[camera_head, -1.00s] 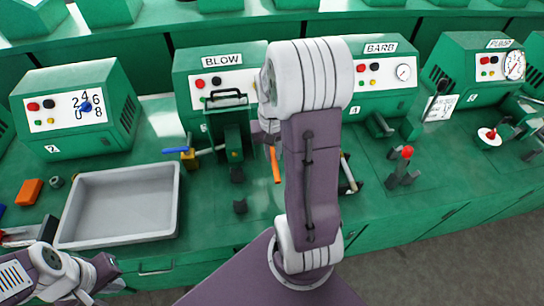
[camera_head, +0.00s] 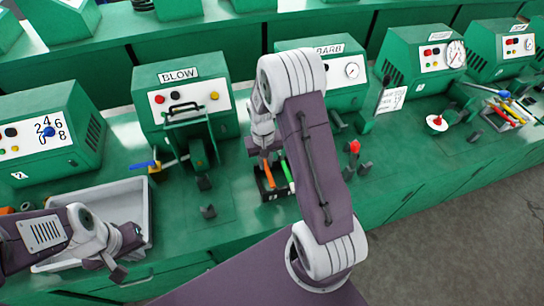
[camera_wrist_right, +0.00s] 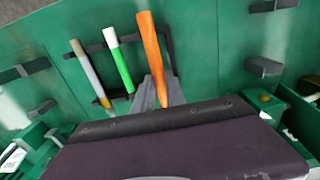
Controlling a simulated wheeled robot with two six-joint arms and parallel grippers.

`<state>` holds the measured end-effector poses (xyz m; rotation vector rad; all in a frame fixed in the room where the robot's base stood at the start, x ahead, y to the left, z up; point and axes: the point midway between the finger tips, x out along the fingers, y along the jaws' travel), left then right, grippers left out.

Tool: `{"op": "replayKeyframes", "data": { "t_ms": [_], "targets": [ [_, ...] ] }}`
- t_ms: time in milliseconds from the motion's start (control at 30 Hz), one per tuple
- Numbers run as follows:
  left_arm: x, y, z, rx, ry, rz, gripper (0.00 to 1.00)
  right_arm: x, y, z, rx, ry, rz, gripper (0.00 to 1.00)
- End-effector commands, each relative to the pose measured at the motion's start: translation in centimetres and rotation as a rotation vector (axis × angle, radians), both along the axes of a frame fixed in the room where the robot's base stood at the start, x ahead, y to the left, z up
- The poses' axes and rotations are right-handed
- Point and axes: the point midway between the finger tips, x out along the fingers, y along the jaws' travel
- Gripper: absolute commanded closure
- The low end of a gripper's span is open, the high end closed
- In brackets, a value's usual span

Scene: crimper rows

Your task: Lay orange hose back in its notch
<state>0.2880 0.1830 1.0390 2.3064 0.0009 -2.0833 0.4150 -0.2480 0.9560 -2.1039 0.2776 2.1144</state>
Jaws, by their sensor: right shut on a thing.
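My right gripper (camera_wrist_right: 158,92) is shut on the orange hose (camera_wrist_right: 150,48), which also shows in the head view (camera_head: 268,174). The hose is over the dark notched rack (camera_wrist_right: 94,49), at its right end in the wrist view. I cannot tell whether it touches the rack. A green hose with a white end (camera_wrist_right: 119,62) lies across the rack beside it, and a grey hose with a yellowish end (camera_wrist_right: 91,77) lies further left. In the head view the right arm hides part of the rack (camera_head: 264,192). My left gripper (camera_head: 128,257) is open and empty above the grey tray.
The BLOW machine (camera_head: 178,92) stands left of the rack, with a blue-handled valve (camera_head: 146,165) in front. The BARB machine (camera_head: 345,88) stands behind, and a red-knobbed lever (camera_head: 354,149) is to the right. A grey tray (camera_head: 147,212) lies at left.

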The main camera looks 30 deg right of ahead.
Motion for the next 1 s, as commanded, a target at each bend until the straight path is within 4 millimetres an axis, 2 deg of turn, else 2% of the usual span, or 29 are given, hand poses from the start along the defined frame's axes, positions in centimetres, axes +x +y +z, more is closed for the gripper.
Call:
{"op": "replayKeyframes", "data": {
  "t_ms": [167, 400, 600, 933, 967, 1000],
  "targets": [
    [0.0, 0.0, -1.3, 0.000, 0.000, 0.000, 1.00, 0.0, -0.1, -1.3, 0.000, 0.000, -0.001, 1.00],
    [0.0, 0.0, -4.4, 0.000, 0.000, 0.000, 1.00, 0.0, -0.1, -4.5, 0.000, 0.000, -0.001, 1.00],
    [0.0, 0.0, -5.5, 0.000, 0.000, 0.000, 1.00, 0.0, -0.1, -6.7, 0.000, 0.001, -0.001, 1.00],
    [0.0, 0.0, -5.6, 0.000, 0.000, 0.000, 1.00, 0.0, -0.1, -7.0, 0.000, -0.001, -0.001, 1.00],
    [0.0, 0.0, -5.6, 0.000, 0.000, 0.000, 1.00, 0.0, -0.1, -7.0, 0.000, -0.001, -0.002, 0.79],
    [0.0, 0.0, -5.6, 0.000, 0.000, 0.000, 1.00, 0.0, -0.1, -7.0, 0.000, -0.001, -0.002, 0.68]
  ]
}}
